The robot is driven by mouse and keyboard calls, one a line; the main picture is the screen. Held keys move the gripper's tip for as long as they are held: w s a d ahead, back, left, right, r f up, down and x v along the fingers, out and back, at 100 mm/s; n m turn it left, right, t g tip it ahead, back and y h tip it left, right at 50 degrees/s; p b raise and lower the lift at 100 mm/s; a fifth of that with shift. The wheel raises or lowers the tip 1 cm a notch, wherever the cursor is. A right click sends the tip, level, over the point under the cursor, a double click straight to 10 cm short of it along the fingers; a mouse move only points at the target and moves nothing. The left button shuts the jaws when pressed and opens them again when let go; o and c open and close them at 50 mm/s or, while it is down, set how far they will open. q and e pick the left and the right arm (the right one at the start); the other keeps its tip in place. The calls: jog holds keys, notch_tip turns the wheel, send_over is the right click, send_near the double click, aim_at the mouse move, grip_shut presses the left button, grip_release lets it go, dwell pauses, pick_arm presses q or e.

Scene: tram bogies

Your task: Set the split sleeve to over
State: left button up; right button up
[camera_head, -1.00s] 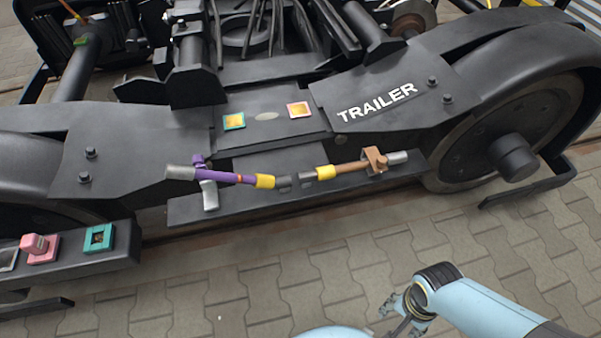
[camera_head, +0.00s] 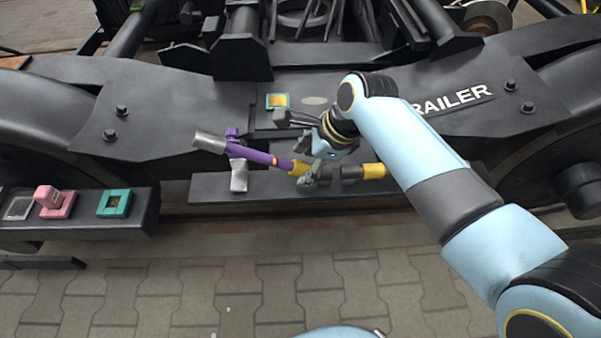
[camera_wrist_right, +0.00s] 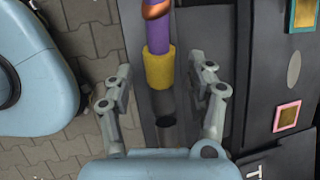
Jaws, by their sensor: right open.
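A pipe line runs along a dark ledge of the bogie: a purple pipe (camera_head: 248,153) with a yellow collar (camera_head: 298,168), dark grey cylindrical parts (camera_head: 349,173), then a second yellow collar (camera_head: 374,170). I cannot tell for sure which part is the split sleeve; the dark grey cylinder (camera_wrist_right: 165,105) beside the yellow collar (camera_wrist_right: 158,68) may be it. My right gripper (camera_head: 299,146) is open above the joint. In the right wrist view its fingers (camera_wrist_right: 163,82) stand on either side of the line, apart from it. My arm hides the brown pipe. My left gripper is out of view.
A teal-framed pad (camera_head: 277,101) lies on the bogie behind the pipes; a pink-framed pad (camera_wrist_right: 287,116) shows in the wrist view. A side shelf (camera_head: 85,222) holds a pink block (camera_head: 54,203) and a teal frame (camera_head: 114,203). The paved floor in front is clear.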

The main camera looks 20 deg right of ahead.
aim_at(304, 166)
jog(key=x, duration=0.2)
jog(key=shift+f+b, duration=0.35)
jog(key=shift+b, duration=0.05)
jog(key=shift+w+a+f, duration=0.1)
jog(key=shift+a+f, duration=0.05)
jog(key=shift+f, duration=0.05)
jog(key=shift+w, duration=0.1)
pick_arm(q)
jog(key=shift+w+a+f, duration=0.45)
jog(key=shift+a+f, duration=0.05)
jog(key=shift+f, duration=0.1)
pick_arm(e)
jog(key=shift+c, duration=0.4)
